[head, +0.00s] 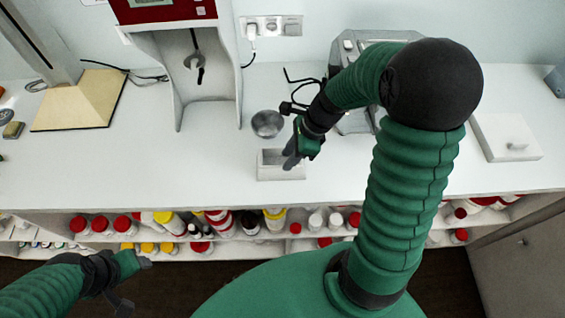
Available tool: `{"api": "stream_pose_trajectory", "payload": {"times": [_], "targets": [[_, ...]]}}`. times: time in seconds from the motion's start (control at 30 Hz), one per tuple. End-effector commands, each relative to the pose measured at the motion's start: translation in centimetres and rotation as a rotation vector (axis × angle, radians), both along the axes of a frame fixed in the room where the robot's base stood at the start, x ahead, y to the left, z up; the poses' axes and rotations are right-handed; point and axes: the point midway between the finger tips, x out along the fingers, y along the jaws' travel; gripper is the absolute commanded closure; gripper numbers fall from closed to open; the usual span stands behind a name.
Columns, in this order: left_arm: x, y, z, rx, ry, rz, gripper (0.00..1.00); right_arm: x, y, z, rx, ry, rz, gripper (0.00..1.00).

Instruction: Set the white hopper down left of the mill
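A small white open-topped box, which looks like the hopper (270,173), stands on or just above the white counter near its front edge. My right gripper (293,157) reaches down to it from above, with a dark finger over its opening. The wrist hides the other finger, so I cannot tell whether it grips the box. A grey machine (347,50), possibly the mill, stands behind my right arm and is partly hidden by it. My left gripper (134,283) is empty and low at the left, in front of the shelves, with its fingers apart.
A round metal bowl (267,124) sits just behind the white box. A red and white machine (180,60) and a stand with a cream base (80,100) are at left. A white lidded box (505,138) is at right. The counter's front left is clear; bottles fill the shelf below.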

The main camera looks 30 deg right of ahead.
Motion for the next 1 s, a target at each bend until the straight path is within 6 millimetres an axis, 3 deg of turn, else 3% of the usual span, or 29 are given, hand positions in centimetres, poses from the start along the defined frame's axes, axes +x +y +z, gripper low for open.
{"api": "stream_pose_trajectory", "payload": {"times": [0.03,0.2,0.37,0.47,0.6,0.7,0.8,1.0], "targets": [[0.0,0.0,0.3,0.000,0.000,0.000,0.43,-0.1,-0.5,1.5,-0.004,-0.005,0.000,0.68],[0.0,0.0,0.5,0.000,0.000,0.000,0.43,-0.8,-1.7,4.5,-0.001,-0.002,0.000,0.68],[0.0,0.0,0.6,0.000,0.000,0.000,0.43,-1.4,-1.4,5.2,-0.036,-0.012,0.089,0.68],[0.0,0.0,0.6,0.000,0.000,0.000,0.43,-2.6,0.9,3.8,-0.187,-0.078,0.476,0.68],[0.0,0.0,0.6,0.000,0.000,0.000,0.43,-4.4,4.5,1.9,-0.453,-0.233,1.308,0.68],[0.0,0.0,0.6,0.000,0.000,0.000,0.43,-5.1,6.6,1.3,-0.581,-0.329,1.781,0.68],[0.0,0.0,0.6,0.000,0.000,0.000,0.43,-5.4,7.6,1.1,-0.641,-0.382,2.022,0.68],[0.0,0.0,0.6,0.000,0.000,0.000,0.43,-5.3,7.7,1.0,-0.650,-0.389,2.064,0.68]]}}
